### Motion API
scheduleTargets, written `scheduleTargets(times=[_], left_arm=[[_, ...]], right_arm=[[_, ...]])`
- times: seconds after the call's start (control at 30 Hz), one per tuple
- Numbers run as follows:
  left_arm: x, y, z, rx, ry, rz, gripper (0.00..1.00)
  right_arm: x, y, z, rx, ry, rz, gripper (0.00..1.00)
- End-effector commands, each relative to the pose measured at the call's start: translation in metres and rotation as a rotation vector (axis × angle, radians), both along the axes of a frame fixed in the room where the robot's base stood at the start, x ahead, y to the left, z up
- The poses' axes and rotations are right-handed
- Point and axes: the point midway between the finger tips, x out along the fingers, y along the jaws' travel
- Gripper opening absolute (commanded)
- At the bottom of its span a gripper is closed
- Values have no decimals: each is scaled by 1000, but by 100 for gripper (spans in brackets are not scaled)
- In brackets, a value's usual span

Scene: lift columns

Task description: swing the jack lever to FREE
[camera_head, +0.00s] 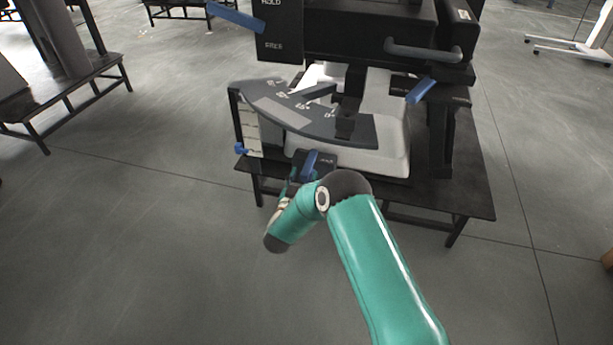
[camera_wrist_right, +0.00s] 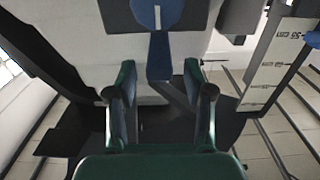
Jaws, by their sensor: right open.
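A black plate (camera_head: 279,32) marked HOLD above FREE stands at the top. A blue lever (camera_head: 236,16) sticks out from its left side, about level with HOLD. My right gripper (camera_head: 303,176) is low at the front of the machine, partly hidden by my green wrist. In the right wrist view my right gripper (camera_wrist_right: 159,82) is open. A blue handle (camera_wrist_right: 160,54) with a round blue end lies between and just beyond its fingers; it also shows in the head view (camera_head: 310,164). I see no grip on it. My left gripper is out of view.
A dark curved panel (camera_head: 350,131) with labels and a pointer sits above the gripper. A centimetre scale (camera_head: 252,133) with a blue marker (camera_head: 240,149) stands at left. Another blue handle (camera_head: 421,90) is at right. The floor in front is clear.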

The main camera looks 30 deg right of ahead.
Motion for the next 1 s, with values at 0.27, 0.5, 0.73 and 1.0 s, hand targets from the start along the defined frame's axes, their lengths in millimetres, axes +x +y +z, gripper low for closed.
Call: scheduleTargets(times=[0.27,0.5,0.73,1.0], left_arm=[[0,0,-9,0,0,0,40],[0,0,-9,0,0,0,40],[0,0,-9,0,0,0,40],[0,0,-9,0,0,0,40]], right_arm=[[15,-18,0,-1,-1,0,52],[16,-19,0,-1,1,0,52],[16,-19,0,0,0,-1,22],[16,-19,0,0,0,0,0]])
